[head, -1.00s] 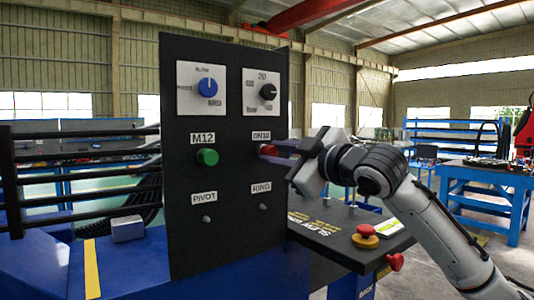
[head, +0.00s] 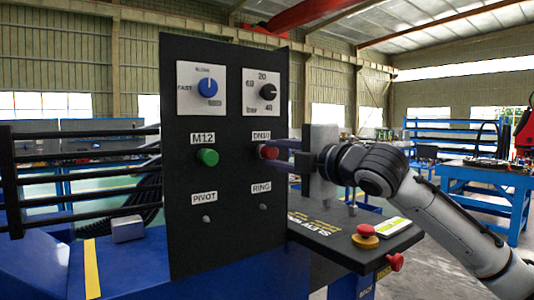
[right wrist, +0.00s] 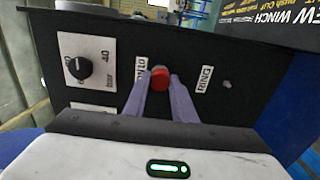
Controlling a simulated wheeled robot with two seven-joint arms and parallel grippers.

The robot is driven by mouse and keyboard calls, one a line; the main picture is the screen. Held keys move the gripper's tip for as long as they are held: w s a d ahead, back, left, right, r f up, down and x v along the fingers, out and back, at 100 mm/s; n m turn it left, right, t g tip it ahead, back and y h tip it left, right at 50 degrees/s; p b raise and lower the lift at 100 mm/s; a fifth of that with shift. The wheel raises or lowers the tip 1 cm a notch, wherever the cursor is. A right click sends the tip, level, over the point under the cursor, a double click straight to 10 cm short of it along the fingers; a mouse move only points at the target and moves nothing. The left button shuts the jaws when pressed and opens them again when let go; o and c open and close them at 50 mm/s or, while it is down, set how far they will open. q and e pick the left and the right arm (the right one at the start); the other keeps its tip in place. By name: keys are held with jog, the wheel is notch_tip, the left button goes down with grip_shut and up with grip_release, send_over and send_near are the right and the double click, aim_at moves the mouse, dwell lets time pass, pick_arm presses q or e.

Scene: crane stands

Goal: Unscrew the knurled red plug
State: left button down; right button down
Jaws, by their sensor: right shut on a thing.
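The knurled red plug (head: 268,152) sits on the dark panel (head: 227,225) under the DN10 label. It also shows in the right wrist view (right wrist: 160,79), between my two fingertips. My right gripper (head: 279,153) reaches in from the right and is shut on the red plug. In the right wrist view its purple fingers (right wrist: 161,90) lie on either side of the plug. How far the plug is out of the panel cannot be told. My left gripper is not in view.
A green plug (head: 207,157) under the M12 label is left of the red one. A blue knob (head: 208,87) and a black knob (head: 268,95) sit above. A console with a red-and-yellow emergency button (head: 365,237) stands below my right arm.

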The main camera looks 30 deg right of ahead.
jog(key=shift+f+n, duration=0.1)
jog(key=shift+n, duration=0.4)
jog(key=c, duration=1.4)
grip_release()
jog(key=shift+s, duration=0.1)
jog(key=shift+c, duration=0.8)
